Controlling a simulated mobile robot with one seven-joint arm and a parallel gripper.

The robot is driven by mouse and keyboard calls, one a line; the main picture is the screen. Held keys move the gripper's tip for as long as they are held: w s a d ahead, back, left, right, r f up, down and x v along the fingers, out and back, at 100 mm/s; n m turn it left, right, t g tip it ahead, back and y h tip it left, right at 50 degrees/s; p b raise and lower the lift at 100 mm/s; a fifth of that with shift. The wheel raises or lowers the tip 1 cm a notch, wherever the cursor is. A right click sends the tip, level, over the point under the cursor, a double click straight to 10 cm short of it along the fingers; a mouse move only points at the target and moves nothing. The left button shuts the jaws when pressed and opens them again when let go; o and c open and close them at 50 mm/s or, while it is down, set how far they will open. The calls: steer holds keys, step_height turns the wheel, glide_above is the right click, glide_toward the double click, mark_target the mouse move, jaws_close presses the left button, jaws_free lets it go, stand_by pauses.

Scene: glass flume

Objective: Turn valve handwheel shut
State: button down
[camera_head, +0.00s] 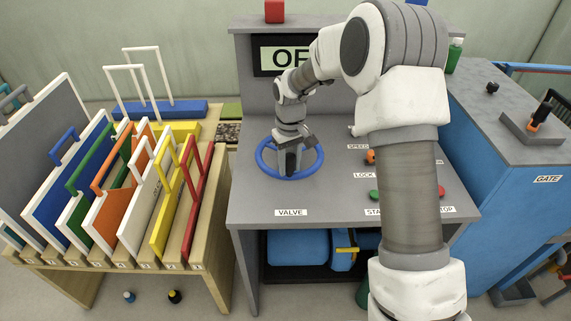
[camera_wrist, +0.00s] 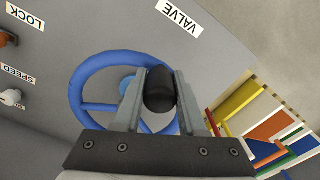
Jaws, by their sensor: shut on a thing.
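The blue valve handwheel (camera_head: 260,163) lies flat on the grey console top, behind the VALVE label (camera_head: 291,212). It also shows in the wrist view (camera_wrist: 78,88), with a blue hub and spokes. A black knob (camera_wrist: 160,96) stands up at the wheel. My gripper (camera_head: 289,172) points down over the near part of the wheel. In the wrist view my gripper (camera_wrist: 160,82) has its two fingers on either side of the knob, shut on it. The fingers and knob hide part of the rim, so the knob's base cannot be seen.
A partly hidden sign (camera_head: 275,55) reading "OF" stands behind. An orange lock knob (camera_head: 371,157) and a green button (camera_head: 375,194) are right of the wheel. A wooden rack (camera_head: 215,185) of coloured panels stands left, and a blue cabinet (camera_head: 505,190) right.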

steer(key=shift+w+d+r, duration=0.1)
steer(key=shift+d+r, duration=0.05)
steer(key=shift+d, duration=0.15)
steer(key=c, duration=0.5)
jaws_free()
steer(key=shift+a, duration=0.1)
step_height(320, 180, up, 17)
steer(key=shift+r, duration=0.15)
